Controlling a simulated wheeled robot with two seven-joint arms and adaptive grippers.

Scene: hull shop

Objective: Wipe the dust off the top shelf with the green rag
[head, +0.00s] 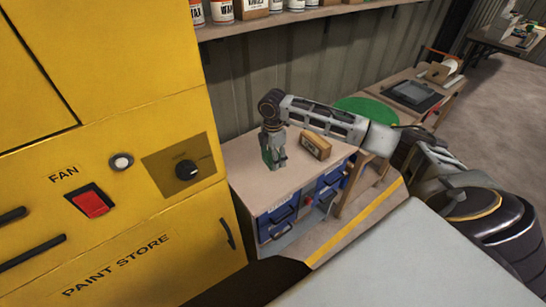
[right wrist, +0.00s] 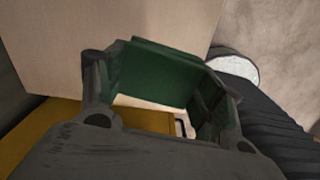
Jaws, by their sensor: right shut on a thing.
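In the right wrist view this green thing shows between the dark fingers of the gripper (right wrist: 165,90). I cannot tell whether it touches the cabinet top. A wall shelf (head: 300,18) runs along the top of the head view and bears several cans. No dust is clearly visible on it. My left gripper is not in view.
A brown box (head: 315,145) stands on the low cabinet, right of my right gripper. A yellow paint store cabinet (head: 130,200) with a red switch (head: 90,203) and a knob fills the left. A green round thing (head: 365,108) and a workbench (head: 440,85) lie behind my right arm.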

